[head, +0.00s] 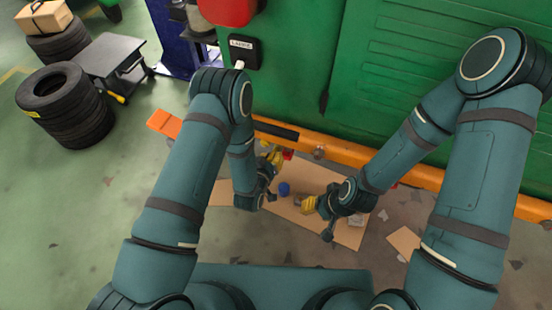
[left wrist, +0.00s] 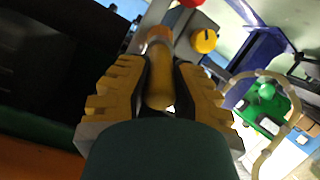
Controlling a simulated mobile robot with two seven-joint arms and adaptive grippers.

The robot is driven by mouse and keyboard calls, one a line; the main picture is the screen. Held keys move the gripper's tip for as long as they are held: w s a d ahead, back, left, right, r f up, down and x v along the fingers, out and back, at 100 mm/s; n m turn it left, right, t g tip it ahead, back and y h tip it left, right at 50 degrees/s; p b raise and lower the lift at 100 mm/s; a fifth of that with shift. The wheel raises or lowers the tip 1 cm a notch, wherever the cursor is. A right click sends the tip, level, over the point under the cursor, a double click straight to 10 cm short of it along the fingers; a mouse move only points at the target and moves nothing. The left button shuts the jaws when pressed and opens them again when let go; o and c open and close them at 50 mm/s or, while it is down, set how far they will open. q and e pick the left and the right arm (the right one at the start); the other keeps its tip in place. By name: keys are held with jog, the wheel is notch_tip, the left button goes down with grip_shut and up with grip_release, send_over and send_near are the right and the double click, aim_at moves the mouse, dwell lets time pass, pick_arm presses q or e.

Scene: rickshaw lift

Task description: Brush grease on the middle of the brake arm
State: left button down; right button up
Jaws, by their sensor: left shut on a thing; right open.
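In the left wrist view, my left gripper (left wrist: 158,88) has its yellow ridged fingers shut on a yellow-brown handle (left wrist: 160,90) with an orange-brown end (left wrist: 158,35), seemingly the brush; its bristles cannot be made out. In the head view, my left gripper (head: 274,160) is low beside the orange beam, partly hidden by its arm. My right gripper (head: 309,204) is open over the cardboard, with its yellow fingers toward a small blue round thing (head: 284,189). A grey bar (left wrist: 184,28) lies beyond the handle's end, beside a yellow round part (left wrist: 204,41). I cannot tell whether it is the brake arm.
The green vehicle body (head: 420,70) and its orange beam (head: 425,176) stand in front. Cardboard (head: 346,232) lies on the floor below. Stacked tyres (head: 65,110) and a grey-topped cart (head: 108,55) stand left.

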pick_arm(q)
jog(key=shift+f, duration=0.55)
jog(key=shift+s+d, duration=0.55)
jog(key=shift+d, duration=1.4)
jog(key=shift+w+a+f, duration=0.2)
jog(key=shift+a, duration=0.45)
jog(key=shift+w+a+f, duration=0.15)
jog(key=shift+w+a, duration=0.1)
jog(key=shift+a, duration=0.4)
jog(key=shift+w+a+f, duration=0.2)
jog(key=shift+a, duration=0.45)
jog(key=shift+s, duration=0.1)
jog(key=shift+s+a+p, duration=0.1)
jog(key=shift+s+a, duration=0.2)
jog(key=shift+s, duration=0.65)
jog(key=shift+s+a+p, duration=0.15)
jog(key=shift+s+a, duration=0.15)
jog(key=shift+s, duration=0.6)
jog(key=shift+s+a+p, duration=0.1)
jog(key=shift+s+a, duration=0.2)
jog(key=shift+s, duration=0.65)
